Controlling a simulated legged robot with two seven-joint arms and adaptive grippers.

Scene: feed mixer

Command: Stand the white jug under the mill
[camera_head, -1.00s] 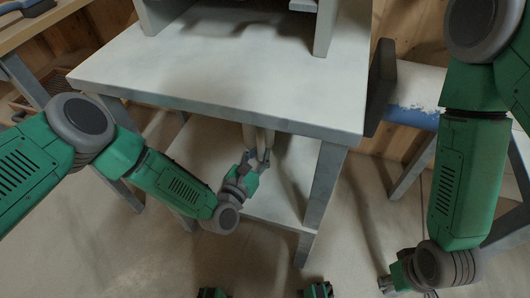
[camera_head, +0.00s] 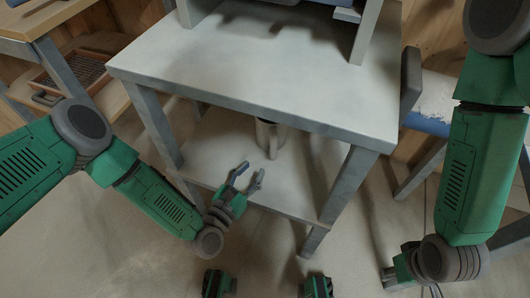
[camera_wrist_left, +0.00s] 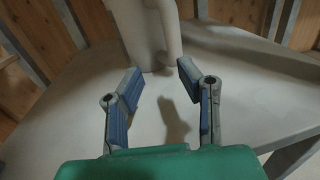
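The white jug (camera_head: 269,136) stands upright on the lower shelf (camera_head: 210,155) of the stand, its upper part hidden by the tabletop in the head view. In the left wrist view the jug (camera_wrist_left: 142,30) and its handle (camera_wrist_left: 171,35) are just beyond my fingertips. My left gripper (camera_head: 249,178) is open and empty, in front of the jug and apart from it; its spread fingers also show in the left wrist view (camera_wrist_left: 159,82). My right gripper (camera_head: 388,278) hangs low at the right, its fingers too small to read. The mill is mostly cut off above the tabletop.
The stand's thick tabletop (camera_head: 260,65) and its legs (camera_head: 345,190) frame the shelf opening. A wooden bench with a wire-mesh tray (camera_head: 80,70) stands at the left. A blue-and-white cylinder (camera_head: 428,112) lies at the right. The floor in front is open.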

